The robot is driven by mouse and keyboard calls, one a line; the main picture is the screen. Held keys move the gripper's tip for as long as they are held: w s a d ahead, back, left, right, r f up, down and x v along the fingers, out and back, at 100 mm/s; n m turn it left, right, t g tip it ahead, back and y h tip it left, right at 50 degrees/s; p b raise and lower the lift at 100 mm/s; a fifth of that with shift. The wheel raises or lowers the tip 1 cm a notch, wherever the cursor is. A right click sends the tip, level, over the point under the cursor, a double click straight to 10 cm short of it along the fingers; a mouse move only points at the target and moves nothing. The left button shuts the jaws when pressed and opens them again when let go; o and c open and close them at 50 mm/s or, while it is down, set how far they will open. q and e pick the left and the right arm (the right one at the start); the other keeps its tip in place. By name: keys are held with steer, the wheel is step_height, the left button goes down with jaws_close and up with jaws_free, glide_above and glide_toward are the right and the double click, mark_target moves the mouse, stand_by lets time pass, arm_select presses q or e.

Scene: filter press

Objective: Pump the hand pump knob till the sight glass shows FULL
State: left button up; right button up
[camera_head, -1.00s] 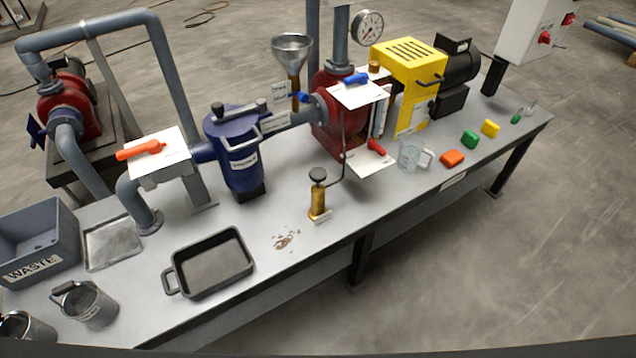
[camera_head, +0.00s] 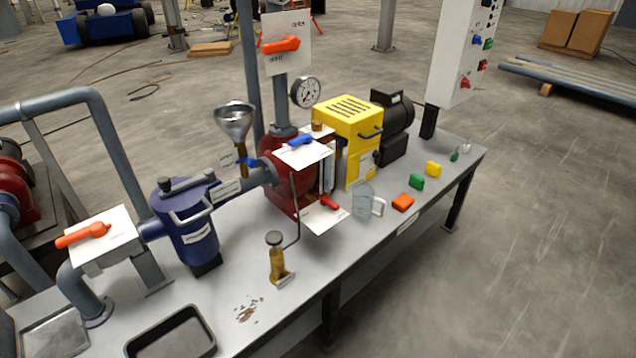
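A narrow upright glass tube (camera_head: 327,176), which may be the sight glass, stands between the red housing and the yellow guard. Its level and any FULL mark are too small to read. Neither of my grippers is in view.
A blue strainer (camera_head: 188,225), a funnel (camera_head: 235,125) and a yellow guard (camera_head: 350,125) stand along the bench. A clear jug (camera_head: 362,203) and small coloured blocks lie to the right. A black tray (camera_head: 172,335) is front left.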

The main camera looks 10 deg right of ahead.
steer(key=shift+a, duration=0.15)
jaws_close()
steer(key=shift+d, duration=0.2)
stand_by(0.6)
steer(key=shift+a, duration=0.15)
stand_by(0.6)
